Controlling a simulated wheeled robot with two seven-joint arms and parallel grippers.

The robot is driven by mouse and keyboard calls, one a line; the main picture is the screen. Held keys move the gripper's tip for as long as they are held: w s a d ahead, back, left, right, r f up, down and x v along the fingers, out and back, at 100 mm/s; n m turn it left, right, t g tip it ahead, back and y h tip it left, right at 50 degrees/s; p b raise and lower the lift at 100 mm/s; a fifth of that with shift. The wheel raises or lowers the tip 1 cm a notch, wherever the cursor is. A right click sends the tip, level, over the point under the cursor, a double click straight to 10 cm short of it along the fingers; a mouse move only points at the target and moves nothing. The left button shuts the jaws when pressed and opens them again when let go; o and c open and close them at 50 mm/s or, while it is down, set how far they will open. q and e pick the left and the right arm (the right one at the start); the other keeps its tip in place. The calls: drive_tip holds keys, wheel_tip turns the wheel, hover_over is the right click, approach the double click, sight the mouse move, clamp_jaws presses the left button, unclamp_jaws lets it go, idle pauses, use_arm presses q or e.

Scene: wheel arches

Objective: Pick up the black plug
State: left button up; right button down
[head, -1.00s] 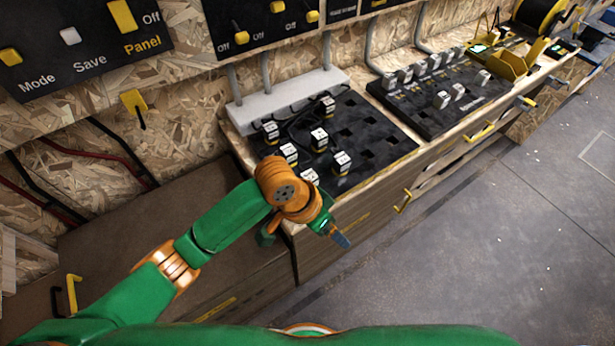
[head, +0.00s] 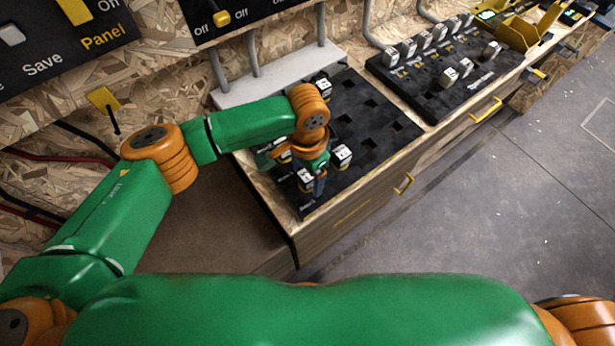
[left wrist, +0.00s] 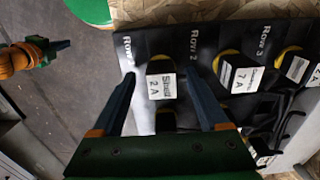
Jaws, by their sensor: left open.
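The plugs are small blocks with white labels, seated on a black board (head: 372,118). In the left wrist view a dark plug labelled "Small 2 A" (left wrist: 161,84) sits in the Row 2 column, between the two fingers of my open left gripper (left wrist: 160,74). I cannot tell whether the fingers touch it. In the head view my left gripper (head: 311,178) is low over the board's near left part and hides some plugs. One plug (head: 341,154) shows just right of it. An orange and green hand (left wrist: 50,52), apparently my right gripper, shows small in the left wrist view.
More plugs (left wrist: 242,78) stand close by in Row 3, with black cables (left wrist: 285,110) beside them. A second board (head: 445,70) with several plugs lies to the right. A grey strip (head: 275,75) runs behind. The right part of the near board has empty sockets.

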use_arm(q)
drive_tip(key=shift+w+f, duration=0.2)
drive_tip(key=shift+f, duration=0.2)
drive_tip(key=shift+s, duration=0.1)
drive_tip(key=c, duration=0.7)
clamp_jaws()
drive_tip(key=shift+r, duration=0.1)
